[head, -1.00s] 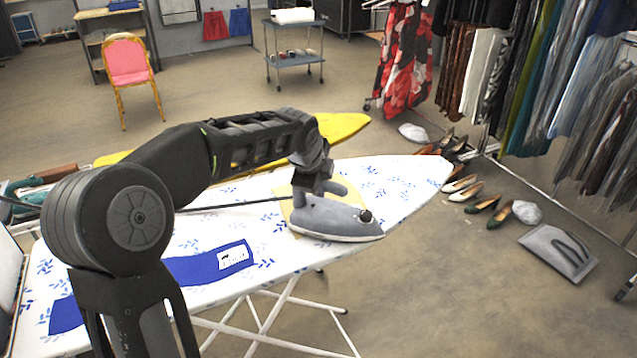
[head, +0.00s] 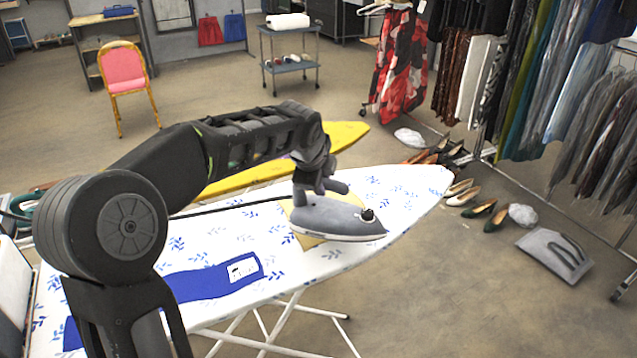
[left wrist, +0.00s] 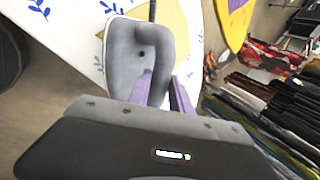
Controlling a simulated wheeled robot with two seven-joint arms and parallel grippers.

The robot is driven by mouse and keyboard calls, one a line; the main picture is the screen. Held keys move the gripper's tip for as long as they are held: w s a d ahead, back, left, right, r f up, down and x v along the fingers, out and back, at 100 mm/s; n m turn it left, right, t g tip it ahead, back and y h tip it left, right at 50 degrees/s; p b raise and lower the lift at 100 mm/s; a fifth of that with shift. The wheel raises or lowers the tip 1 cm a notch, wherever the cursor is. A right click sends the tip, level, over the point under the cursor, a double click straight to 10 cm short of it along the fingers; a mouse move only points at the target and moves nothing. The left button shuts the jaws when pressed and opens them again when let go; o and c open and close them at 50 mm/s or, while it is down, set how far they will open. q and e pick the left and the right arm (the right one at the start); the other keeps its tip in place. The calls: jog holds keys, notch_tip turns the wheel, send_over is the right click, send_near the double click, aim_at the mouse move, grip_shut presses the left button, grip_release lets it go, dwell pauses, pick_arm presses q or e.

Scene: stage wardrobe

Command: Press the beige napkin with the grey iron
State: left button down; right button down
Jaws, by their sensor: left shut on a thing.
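The grey iron (head: 338,219) is over the beige napkin (head: 312,241) on the white, blue-leafed ironing board (head: 392,184). It covers much of the napkin, whose edges show around it. I cannot tell for sure that its plate touches the cloth. My left gripper (head: 312,184) is shut on the iron's handle from above. In the left wrist view the iron (left wrist: 122,52) shows between the purplish fingers (left wrist: 165,92), with a little of the napkin (left wrist: 172,20) past it. My right gripper is not in view.
A blue cloth with a white label (head: 205,282) lies on the board's near left. A yellow board (head: 345,133) stands behind. Clothes racks, shoes (head: 478,208) and a grey flat bag (head: 555,254) are at the right. The board's right tip is clear.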

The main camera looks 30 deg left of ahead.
pick_arm(q)
jog(key=shift+r+p, duration=0.85)
jog(key=shift+r, duration=0.85)
